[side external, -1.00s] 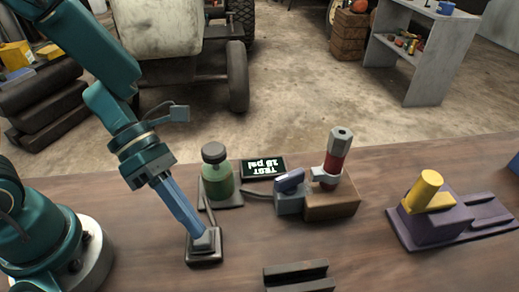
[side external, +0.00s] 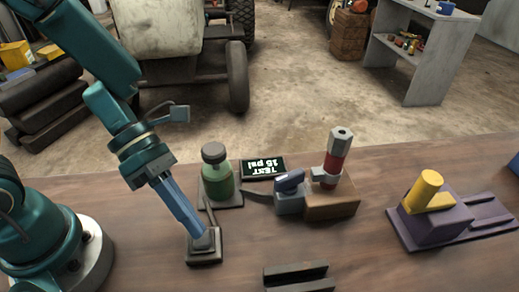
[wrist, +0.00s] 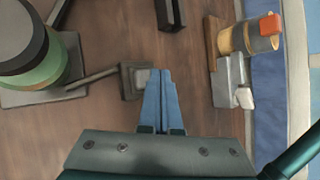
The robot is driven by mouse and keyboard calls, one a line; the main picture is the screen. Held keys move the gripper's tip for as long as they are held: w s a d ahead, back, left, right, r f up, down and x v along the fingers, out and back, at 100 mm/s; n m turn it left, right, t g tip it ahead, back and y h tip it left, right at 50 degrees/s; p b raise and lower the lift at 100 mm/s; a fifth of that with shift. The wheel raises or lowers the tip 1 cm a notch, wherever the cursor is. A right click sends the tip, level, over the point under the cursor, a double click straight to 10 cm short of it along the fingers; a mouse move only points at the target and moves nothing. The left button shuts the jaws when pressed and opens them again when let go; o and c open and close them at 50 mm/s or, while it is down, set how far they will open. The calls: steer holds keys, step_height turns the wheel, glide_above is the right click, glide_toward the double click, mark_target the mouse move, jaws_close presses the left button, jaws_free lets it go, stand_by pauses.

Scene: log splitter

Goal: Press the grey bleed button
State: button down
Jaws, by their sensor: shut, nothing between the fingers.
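The grey bleed button (side external: 207,245) sits on a small dark base (side external: 204,260) on the bench, joined by a tube to the green bottle (side external: 217,183). My gripper (side external: 202,237) reaches down at a slant, its two blue fingers shut together and empty. The fingertips are at the top of the button and appear to touch it; they partly hide it. In the wrist view, the button (wrist: 141,77) shows just left of the fingertips (wrist: 162,73). How far the button is pressed in cannot be told. A small display (side external: 263,168) reads TEST 15 psi, upside down.
A wooden block (side external: 335,208) with a red and grey fitting (side external: 335,158) and a blue-grey part (side external: 290,190) stands right of the bottle. A dark channel block (side external: 297,277) lies at the front edge.

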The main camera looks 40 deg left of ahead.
steer(key=shift+f, duration=0.2)
steer(key=shift+f, duration=0.25)
steer(key=shift+f, duration=0.5)
stand_by(0.8)
steer(key=shift+r, duration=0.95)
steer(key=shift+r, duration=2.5)
